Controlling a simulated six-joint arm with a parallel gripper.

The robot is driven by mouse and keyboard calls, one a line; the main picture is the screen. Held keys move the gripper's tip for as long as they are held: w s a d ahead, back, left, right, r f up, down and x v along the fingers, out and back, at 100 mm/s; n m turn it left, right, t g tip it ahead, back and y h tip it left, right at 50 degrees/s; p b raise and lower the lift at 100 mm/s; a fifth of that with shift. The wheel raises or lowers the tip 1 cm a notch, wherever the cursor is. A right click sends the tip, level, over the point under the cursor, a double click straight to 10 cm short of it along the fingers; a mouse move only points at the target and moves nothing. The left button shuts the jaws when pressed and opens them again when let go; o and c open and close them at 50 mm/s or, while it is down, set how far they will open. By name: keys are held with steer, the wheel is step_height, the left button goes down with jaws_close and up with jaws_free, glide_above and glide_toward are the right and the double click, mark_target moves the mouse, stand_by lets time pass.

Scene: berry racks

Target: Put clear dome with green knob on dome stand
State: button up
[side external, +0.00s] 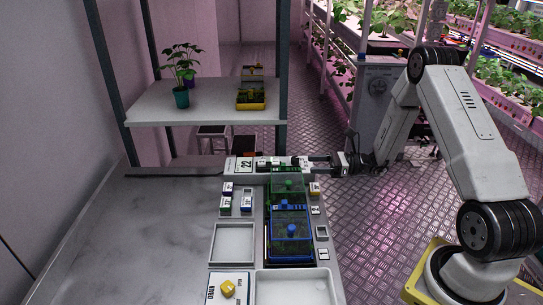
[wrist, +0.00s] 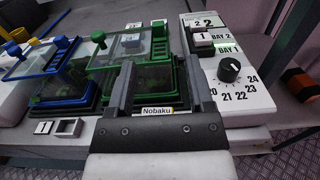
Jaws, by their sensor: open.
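The clear dome with the green knob (wrist: 98,37) is a see-through box with a green frame, over a dark tray with green plants. In the side external view the green knob (side external: 288,184) shows at the far end of the row of domes. My gripper (wrist: 158,64) is open, and its two fingers point at the green-framed dome, with part of the dome showing between them. I see nothing clearly held. In the side external view my gripper (side external: 318,163) is at the far right of the bench, beside the white panel. I cannot tell which thing is the dome stand.
Blue-knobbed domes (side external: 291,232) stand nearer on the bench. A white panel with a black dial (wrist: 229,69) stands right of the fingers. An empty grey tray (side external: 215,243) and a larger white tray (side external: 262,296) lie in front. The bench's left side (side external: 150,230) is clear.

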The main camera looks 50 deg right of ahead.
step_height(320, 180, up, 12)
steer(key=s+d+f+n+g+h, duration=0.1)
steer(key=s+f+n+g+h, duration=0.3)
steer(key=f, duration=0.3)
steer(key=s+d+f+n+g+h, duration=0.1)
steer(key=s+f+g+h, duration=0.25)
steer(key=f+g, duration=0.3)
steer(key=s+d+f+n+h, duration=0.2)
steer(key=d+n+h, duration=0.6)
steer(key=d, duration=0.2)
steer(key=w+r+n+t+h, duration=0.1)
steer(key=w+r+n+t, duration=0.4)
steer(key=w+n+t, duration=0.1)
steer(key=w+a+r+n+t+y, duration=0.45)
steer(key=a+r+n+y, duration=0.25)
steer(key=a+n, duration=0.3)
steer(key=s+a+r+n+g+y, duration=0.1)
steer(key=s+a+r+n+y, duration=0.15)
steer(key=a+n+y, duration=0.2)
steer(key=s+a+r+n+y, duration=0.1)
steer(key=s+a+n+y, duration=0.25)
steer(key=a, duration=0.25)
steer(key=m, duration=0.1)
glide_toward(287, 185)
steer(key=x, duration=0.3)
steer(key=shift+w, duration=0.5)
